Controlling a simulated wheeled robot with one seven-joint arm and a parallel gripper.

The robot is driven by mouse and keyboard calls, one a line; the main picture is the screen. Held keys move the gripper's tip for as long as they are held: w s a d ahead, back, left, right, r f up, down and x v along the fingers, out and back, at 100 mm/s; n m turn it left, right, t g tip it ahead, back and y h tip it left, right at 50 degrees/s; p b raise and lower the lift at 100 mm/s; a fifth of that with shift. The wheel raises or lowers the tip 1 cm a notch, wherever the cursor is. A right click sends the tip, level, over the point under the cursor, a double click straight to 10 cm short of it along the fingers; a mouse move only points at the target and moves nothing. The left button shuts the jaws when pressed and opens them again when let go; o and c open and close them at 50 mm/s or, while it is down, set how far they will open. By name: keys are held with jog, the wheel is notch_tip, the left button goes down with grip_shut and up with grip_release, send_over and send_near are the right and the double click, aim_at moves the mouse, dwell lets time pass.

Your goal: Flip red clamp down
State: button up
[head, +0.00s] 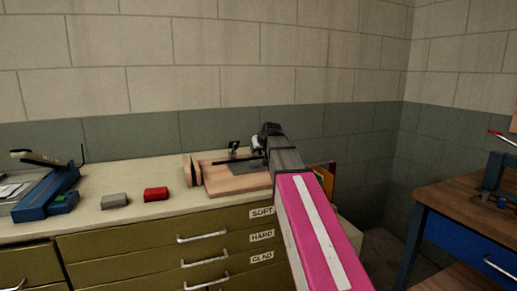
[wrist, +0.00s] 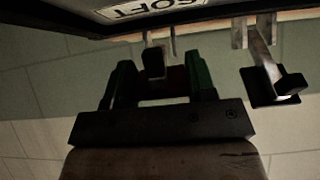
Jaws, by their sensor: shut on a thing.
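My gripper (head: 270,130) is over the wooden fixture board (head: 235,182) on the bench, and my arm hides part of the board's right side. In the wrist view my gripper (wrist: 161,64) has two green-edged fingers. Between them shows a dark reddish piece, which I take for the handle of the red clamp (wrist: 177,78), partly hidden and dim. A pale metal bar and a black tip stand beside it. The gripper is shut on this piece. I cannot tell the clamp's exact angle.
A second clamp with a black end (wrist: 289,84) stands right of my fingers in the wrist view. A grey block (head: 114,201) and a red block (head: 156,194) lie left of the board. A blue tool (head: 48,196) is at far left. A wooden workbench (head: 460,205) stands right.

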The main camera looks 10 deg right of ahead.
dwell(0.4)
jog(key=o, duration=1.3)
jog(key=v, duration=1)
jog(key=shift+s+d+r, duration=0.1)
jog(key=shift+s+r, duration=0.05)
jog(key=shift+s, duration=0.25)
